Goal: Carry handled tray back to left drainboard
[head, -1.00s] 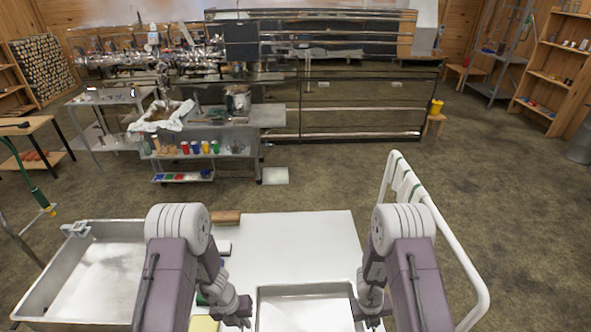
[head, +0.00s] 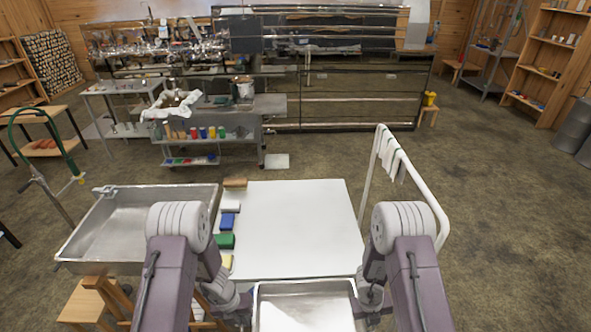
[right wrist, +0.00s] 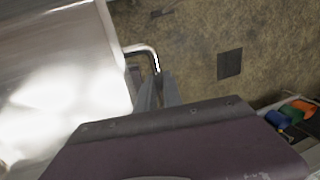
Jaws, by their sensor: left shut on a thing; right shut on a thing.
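The handled tray (head: 305,312) is a shallow silver metal pan at the bottom centre of the head view, held level between my two grippers. My left gripper (head: 243,306) is shut at its left end; the handle there is mostly hidden. My right gripper (head: 368,300) is shut on the right handle. In the right wrist view, the bent metal handle (right wrist: 143,50) runs from the tray wall (right wrist: 112,40) to the fingers (right wrist: 157,90). A flat white top (head: 300,225) lies just beyond the tray; I cannot tell whether it is the left drainboard.
A metal basin (head: 75,245) with a tap stands left of the white top. Coloured blocks, including a blue one (head: 227,221) and green one (head: 225,241), line the top's left edge. A white rail with cloths (head: 392,155) rises at its right. A wooden stool (head: 90,303) stands front left.

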